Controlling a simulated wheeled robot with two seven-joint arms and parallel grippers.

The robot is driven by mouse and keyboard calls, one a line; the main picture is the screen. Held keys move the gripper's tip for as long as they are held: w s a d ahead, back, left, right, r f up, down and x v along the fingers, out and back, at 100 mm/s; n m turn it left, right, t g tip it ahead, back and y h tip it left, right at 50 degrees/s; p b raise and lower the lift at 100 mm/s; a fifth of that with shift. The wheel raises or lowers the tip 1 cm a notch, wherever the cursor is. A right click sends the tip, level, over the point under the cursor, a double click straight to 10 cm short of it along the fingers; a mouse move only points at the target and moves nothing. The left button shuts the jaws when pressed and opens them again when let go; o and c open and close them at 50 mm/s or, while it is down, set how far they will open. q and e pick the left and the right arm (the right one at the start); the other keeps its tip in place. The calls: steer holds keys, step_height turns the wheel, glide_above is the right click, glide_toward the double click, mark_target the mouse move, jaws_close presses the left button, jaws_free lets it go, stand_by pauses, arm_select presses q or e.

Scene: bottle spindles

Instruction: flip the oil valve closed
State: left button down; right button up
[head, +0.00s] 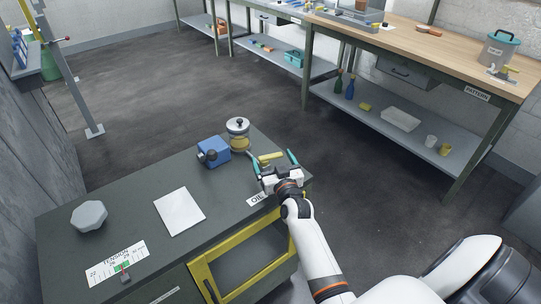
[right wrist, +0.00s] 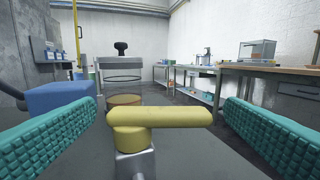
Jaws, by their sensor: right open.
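The oil valve's yellow lever (head: 270,157) stands at the right end of the dark cabinet top, near the OIL label (head: 256,198). In the right wrist view the lever (right wrist: 160,117) lies crosswise on a yellow hub over a grey metal body (right wrist: 135,165). The glass oil cup (head: 238,133) with a dark knob and amber oil stands just behind it. My right gripper (head: 273,163) is open, with teal fingers (right wrist: 160,130) on either side of the lever. I see a gap between the lever and the right finger; contact at the left is unclear. My left gripper is not in view.
A blue block with a dark knob (head: 213,151) stands left of the oil cup. A white sheet (head: 180,211), a grey octagonal knob (head: 89,215) and a tension scale (head: 117,264) are farther left. A wooden workbench (head: 440,54) stands across open floor.

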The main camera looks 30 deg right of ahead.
mark_target(274, 157)
steer(key=shift+x, duration=1.2)
steer(key=c, duration=1)
steer(key=n+y+b, duration=0.2)
steer(key=y+b, duration=0.1)
steer(key=shift+w+d+t, duration=0.15)
steer(key=shift+w+t, duration=0.1)
steer(key=shift+t, duration=0.15)
steer(key=n+y+b, duration=0.1)
steer(key=y+b, duration=0.1)
steer(key=b, duration=0.1)
steer(key=shift+w+n+y, duration=0.1)
steer(key=shift+n+y, duration=0.2)
steer(key=shift+r+y+b, duration=0.2)
steer(key=shift+y+b, duration=0.1)
steer(key=shift+b, duration=0.05)
